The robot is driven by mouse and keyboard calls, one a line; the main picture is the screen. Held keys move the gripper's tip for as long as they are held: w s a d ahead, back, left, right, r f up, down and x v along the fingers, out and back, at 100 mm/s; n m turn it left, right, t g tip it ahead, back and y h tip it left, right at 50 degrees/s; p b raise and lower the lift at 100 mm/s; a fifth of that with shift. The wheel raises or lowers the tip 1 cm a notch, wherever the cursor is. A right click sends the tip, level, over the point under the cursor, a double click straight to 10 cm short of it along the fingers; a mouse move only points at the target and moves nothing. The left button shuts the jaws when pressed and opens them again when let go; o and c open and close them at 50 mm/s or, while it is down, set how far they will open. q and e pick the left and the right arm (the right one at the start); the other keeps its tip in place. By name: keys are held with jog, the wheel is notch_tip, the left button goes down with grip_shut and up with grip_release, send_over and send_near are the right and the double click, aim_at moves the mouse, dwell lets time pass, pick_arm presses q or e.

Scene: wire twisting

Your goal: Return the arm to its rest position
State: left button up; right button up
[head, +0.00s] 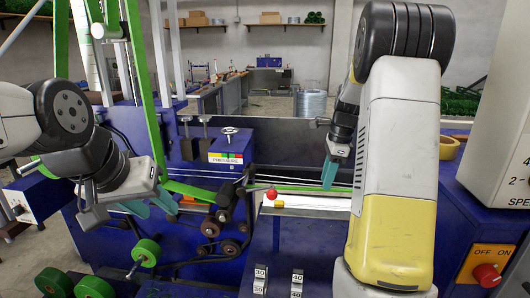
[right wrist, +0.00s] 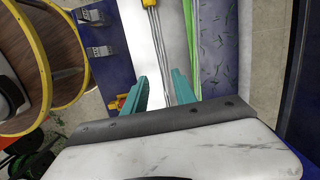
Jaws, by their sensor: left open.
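My left gripper (head: 151,204) has its two teal fingers apart and empty at the left of the head view, beside the green belt. My right gripper (head: 330,173) points down over the white plate (head: 318,203) in the middle; my right arm hides part of this area. In the right wrist view my right gripper (right wrist: 159,82) has its teal fingers apart. A bundle of thin grey wires (right wrist: 166,45) with a yellow end runs past between the fingertips, closer to the right finger. I cannot tell its depth from the fingers.
A control box with a red button (head: 487,275) is at right. A yellow-rimmed reel (right wrist: 78,50) shows in the right wrist view.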

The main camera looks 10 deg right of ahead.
jog(key=s+a+r+n+t, duration=0.3)
jog(key=s+a+r+n, duration=0.6)
jog(key=s+r+n, duration=0.15)
jog(key=s+a+n+t, duration=0.2)
jog(key=s+a+n, duration=0.3)
jog(key=s+n, duration=0.5)
jog(key=shift+s+a+n+t, duration=0.15)
jog(key=shift+s+n+t, duration=0.2)
jog(key=shift+s, duration=1.6)
